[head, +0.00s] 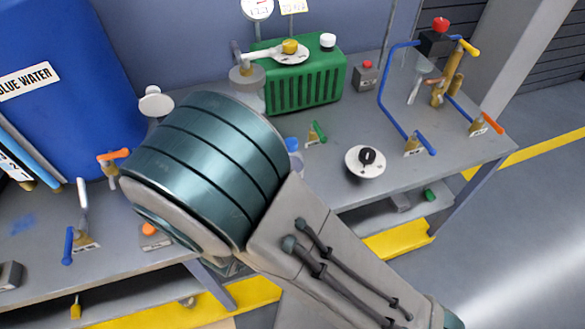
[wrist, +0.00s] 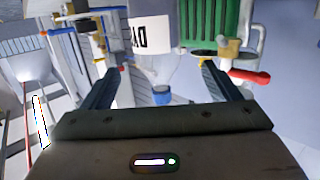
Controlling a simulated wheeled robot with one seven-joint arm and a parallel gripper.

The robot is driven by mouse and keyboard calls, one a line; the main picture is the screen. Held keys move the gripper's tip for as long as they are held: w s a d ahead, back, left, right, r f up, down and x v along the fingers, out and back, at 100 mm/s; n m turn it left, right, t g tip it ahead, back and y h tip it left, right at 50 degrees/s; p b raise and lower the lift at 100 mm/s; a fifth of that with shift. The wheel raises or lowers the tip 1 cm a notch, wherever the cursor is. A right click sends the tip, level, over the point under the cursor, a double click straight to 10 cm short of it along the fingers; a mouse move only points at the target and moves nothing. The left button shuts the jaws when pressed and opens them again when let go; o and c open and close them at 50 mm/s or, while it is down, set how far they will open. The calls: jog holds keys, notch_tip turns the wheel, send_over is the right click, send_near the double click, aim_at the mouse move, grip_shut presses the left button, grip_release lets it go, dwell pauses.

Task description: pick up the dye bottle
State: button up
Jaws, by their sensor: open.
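My gripper (wrist: 160,66) shows in the wrist view with its two dark fingers spread apart and nothing held. In the head view my own arm hides it. Beyond and between the fingers is a clear container with a blue lower end (wrist: 162,92) and a white label (wrist: 150,34) whose lettering appears inverted. A blue cap-like piece (head: 292,144) shows just right of my arm in the head view; most of what is under it is hidden. I cannot tell for certain whether either is the dye bottle.
A green ribbed unit (head: 305,80) stands at the back of the grey bench (head: 440,165). A round dial (head: 365,161), blue pipes (head: 392,100) and several valves stand to the right. A large blue tank (head: 60,90) is at the left. Bare bench lies around the dial.

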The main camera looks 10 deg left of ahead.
jog(key=p+x, duration=0.1)
jog(key=x, duration=0.8)
jog(key=shift+d+p, duration=0.15)
jog(key=shift+p, duration=0.2)
jog(key=shift+s+f, duration=0.1)
jog(key=c, duration=1.4)
